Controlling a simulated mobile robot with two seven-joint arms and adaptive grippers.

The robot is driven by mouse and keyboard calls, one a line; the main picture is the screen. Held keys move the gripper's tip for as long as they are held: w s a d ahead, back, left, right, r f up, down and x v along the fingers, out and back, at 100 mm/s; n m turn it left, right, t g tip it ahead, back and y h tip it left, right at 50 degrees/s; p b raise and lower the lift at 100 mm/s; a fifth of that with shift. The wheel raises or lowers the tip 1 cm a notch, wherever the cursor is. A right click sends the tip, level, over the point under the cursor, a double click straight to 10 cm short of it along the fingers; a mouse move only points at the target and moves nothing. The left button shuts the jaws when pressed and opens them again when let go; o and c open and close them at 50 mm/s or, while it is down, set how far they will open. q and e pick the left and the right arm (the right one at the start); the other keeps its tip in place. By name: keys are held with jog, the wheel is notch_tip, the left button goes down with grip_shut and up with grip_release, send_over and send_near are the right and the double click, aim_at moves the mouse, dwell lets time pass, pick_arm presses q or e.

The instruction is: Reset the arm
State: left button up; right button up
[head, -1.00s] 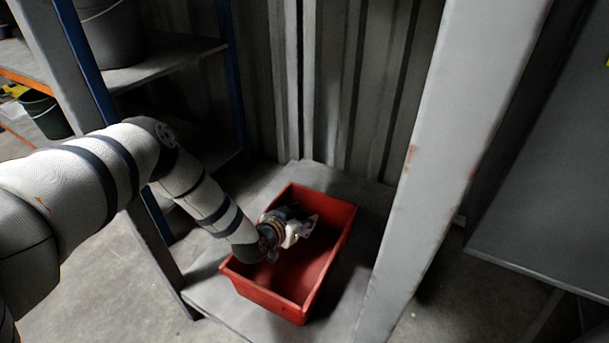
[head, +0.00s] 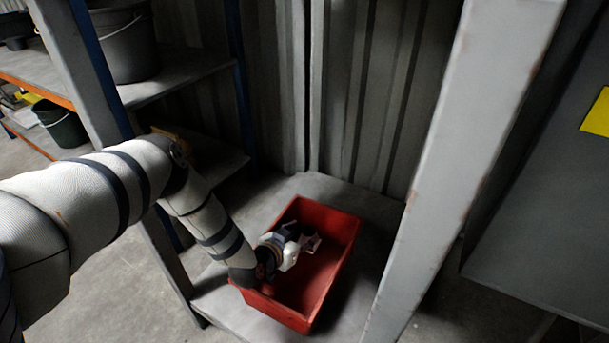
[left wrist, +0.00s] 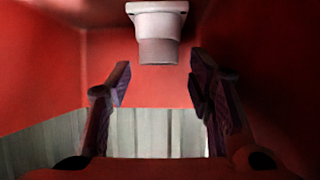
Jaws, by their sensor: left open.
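My left arm comes in from the left and reaches down into a red crate (head: 282,312). My left gripper (head: 304,244) is inside the crate, small and dim in the head view. In the left wrist view its two dark fingers (left wrist: 160,82) stand wide apart with nothing between them. A white fitting with a flange and a grey cylindrical end (left wrist: 157,30) shows beyond the fingertips against the red wall, apart from them. In the head view I cannot clearly separate it from the gripper. My right gripper is not in view.
The crate stands on a low grey shelf board (head: 350,195) between uprights. A thick grey post (head: 455,150) rises to its right. Shelves with a dark bucket (head: 125,45) are at left, and a green bucket (head: 62,125) is farther back. A ribbed metal wall closes the back.

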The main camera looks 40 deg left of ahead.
pick_arm(q)
jog(key=p+v, duration=0.1)
jog(key=v, duration=0.2)
jog(key=shift+w+r, duration=0.1)
jog(key=shift+r, duration=0.1)
jog(key=shift+s+f, duration=0.15)
jog(key=shift+s, duration=0.05)
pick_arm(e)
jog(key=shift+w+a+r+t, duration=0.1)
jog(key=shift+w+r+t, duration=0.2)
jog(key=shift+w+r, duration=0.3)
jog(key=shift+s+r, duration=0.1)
